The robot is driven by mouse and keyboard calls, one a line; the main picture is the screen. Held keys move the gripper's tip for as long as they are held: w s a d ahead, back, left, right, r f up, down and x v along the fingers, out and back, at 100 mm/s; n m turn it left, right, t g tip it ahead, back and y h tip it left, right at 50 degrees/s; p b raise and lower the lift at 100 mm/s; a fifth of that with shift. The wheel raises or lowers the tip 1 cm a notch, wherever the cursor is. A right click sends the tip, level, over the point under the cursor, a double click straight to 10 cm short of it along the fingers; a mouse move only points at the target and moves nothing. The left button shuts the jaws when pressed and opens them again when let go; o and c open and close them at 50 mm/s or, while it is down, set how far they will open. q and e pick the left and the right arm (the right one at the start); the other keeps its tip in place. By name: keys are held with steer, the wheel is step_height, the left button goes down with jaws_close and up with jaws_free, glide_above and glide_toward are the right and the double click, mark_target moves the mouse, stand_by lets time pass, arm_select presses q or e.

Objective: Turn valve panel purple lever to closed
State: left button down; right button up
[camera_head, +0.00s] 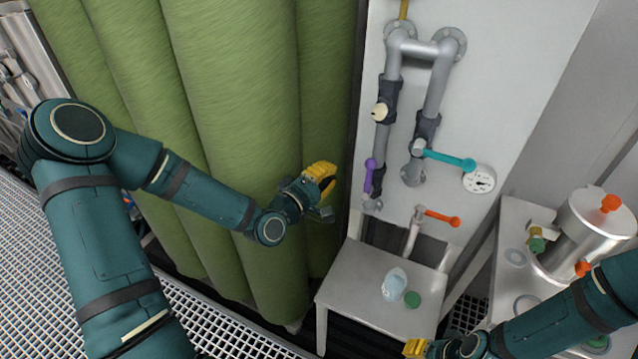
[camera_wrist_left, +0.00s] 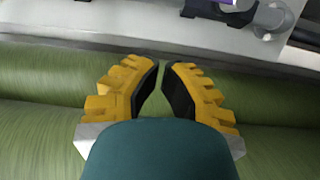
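The purple lever (camera_head: 369,172) is on the lower left pipe of the valve panel (camera_head: 465,100). It points nearly straight up and down, roughly along the pipe, beside a dark valve body (camera_head: 378,181). My left gripper (camera_head: 328,178), with yellow fingers, is left of the lever and apart from it, in front of the green membranes. In the left wrist view its fingertips (camera_wrist_left: 161,66) nearly meet, with nothing between them. A sliver of purple shows at that view's top edge, by a dark valve body (camera_wrist_left: 220,12). My right gripper (camera_head: 416,348) is at the bottom edge, mostly cut off.
A teal lever (camera_head: 450,160), an orange lever (camera_head: 440,218) and a round gauge (camera_head: 480,180) are right of the purple lever. Green membranes (camera_head: 240,110) fill the left. A small grey table (camera_head: 350,290) stands below the panel. A metal pot (camera_head: 590,235) is at right.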

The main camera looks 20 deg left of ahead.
mark_target(368, 180)
arm_select(q)
steer(key=w+d, duration=0.4)
steer(key=d, duration=0.1)
steer(key=shift+b, duration=0.4)
